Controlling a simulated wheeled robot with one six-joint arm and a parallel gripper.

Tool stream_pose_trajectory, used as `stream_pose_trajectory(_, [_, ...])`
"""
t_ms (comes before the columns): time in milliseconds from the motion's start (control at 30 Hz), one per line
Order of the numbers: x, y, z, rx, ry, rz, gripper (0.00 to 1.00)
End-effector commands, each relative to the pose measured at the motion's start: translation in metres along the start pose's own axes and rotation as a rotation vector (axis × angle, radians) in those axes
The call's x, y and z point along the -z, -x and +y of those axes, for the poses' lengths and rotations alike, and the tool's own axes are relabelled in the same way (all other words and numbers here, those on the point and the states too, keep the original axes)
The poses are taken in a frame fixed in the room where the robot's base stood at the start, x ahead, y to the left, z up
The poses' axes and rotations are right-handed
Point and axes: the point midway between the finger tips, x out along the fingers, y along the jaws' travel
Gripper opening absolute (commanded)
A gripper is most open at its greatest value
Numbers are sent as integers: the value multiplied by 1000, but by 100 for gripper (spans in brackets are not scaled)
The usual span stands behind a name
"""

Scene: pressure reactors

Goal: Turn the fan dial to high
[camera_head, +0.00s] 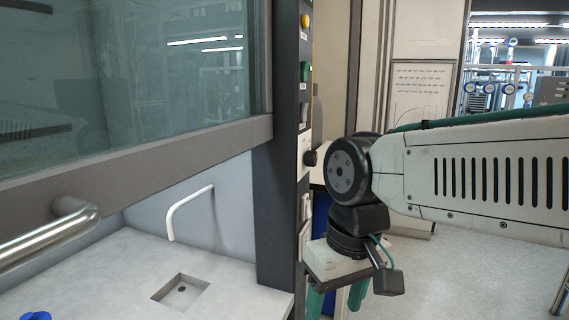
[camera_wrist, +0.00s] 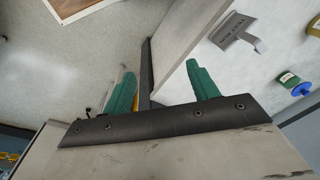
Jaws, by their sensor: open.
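A round black knob (camera_head: 311,158), likely the fan dial, sticks out from a pale plate on the fume hood's dark side post (camera_head: 276,200). Its markings and setting are too small to read. My gripper (camera_head: 335,300) is below and to the right of the knob, pointing down, with its teal fingers apart and their tips cut off by the frame. In the wrist view my gripper (camera_wrist: 163,82) is open, and nothing is held between its fingers. I cannot make out the knob in the wrist view.
Above the knob are a green switch (camera_head: 305,71) and a yellow button (camera_head: 306,20). The hood's glass sash (camera_head: 130,80) and metal handle (camera_head: 50,235) are at left. A bottle with a blue cap (camera_wrist: 302,89) shows in the wrist view. Open floor (camera_head: 450,280) lies at right.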

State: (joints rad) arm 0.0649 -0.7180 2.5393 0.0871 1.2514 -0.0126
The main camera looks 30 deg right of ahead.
Motion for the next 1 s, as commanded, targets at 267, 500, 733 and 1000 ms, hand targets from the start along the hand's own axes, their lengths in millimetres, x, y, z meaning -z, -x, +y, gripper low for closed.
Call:
stream_pose_trajectory(267, [77,24,-12,536,-515,-150,59])
stream_pose_trajectory(500, [185,79,67,1128,-924,-48,59])
stream_pose_trajectory(733, [226,117,169,1478,-1104,144,59])
stream_pose_trajectory(1000, [244,125,184,1561,-1129,203,59])
